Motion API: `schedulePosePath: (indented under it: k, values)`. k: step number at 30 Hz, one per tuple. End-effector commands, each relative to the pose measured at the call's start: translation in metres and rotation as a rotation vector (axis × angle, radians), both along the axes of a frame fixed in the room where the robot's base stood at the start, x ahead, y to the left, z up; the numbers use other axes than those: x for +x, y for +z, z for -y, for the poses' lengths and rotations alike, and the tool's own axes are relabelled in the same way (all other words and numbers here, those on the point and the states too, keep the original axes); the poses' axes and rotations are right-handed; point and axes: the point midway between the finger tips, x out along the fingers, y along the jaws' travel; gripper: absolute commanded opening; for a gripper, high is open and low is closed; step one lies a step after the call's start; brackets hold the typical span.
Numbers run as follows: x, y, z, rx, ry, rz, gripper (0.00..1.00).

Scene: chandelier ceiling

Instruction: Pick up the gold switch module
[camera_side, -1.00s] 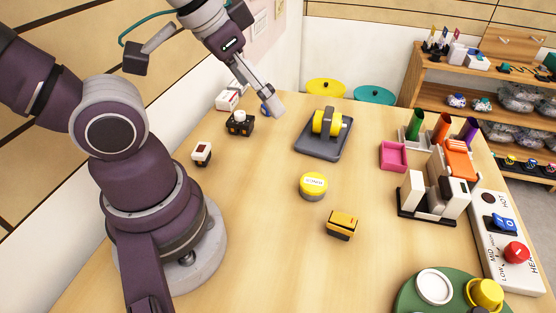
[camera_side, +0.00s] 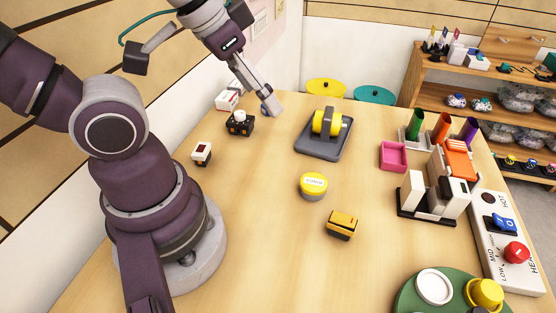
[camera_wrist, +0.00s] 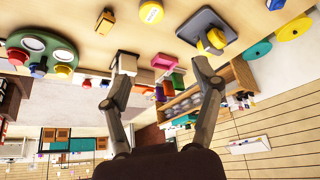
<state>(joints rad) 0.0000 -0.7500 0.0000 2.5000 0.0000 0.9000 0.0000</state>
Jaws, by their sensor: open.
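The gold switch module (camera_side: 342,224) is a small gold block with dark parts, lying on the wooden table in front of a round yellow-topped button. It also shows near the top of the wrist view (camera_wrist: 104,22), left of the yellow button. My gripper (camera_side: 270,104) is above the far left part of the table, well away from the module. In the wrist view my gripper (camera_wrist: 158,65) has its two fingers wide apart, with nothing held between them.
The yellow button (camera_side: 313,186) stands close behind the module. A grey tray (camera_side: 311,149) with a yellow reel, a pink box (camera_side: 394,157), a black-and-white organizer (camera_side: 413,195) and a green round tray (camera_side: 408,295) are around it. Bare table lies left of the module.

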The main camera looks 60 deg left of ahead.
Motion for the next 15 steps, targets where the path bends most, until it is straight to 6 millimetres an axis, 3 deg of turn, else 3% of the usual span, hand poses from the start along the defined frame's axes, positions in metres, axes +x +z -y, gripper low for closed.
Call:
schedulePosePath:
  k: [9, 11, 15]
  values:
    - [0.001, -0.004, 0.000, -0.009, 0.012, -0.022, 0.61]
    - [0.003, -0.014, 0.000, -0.033, 0.044, -0.077, 0.61]
    - [0.006, -0.058, 0.004, -0.200, 0.197, -0.311, 0.61]
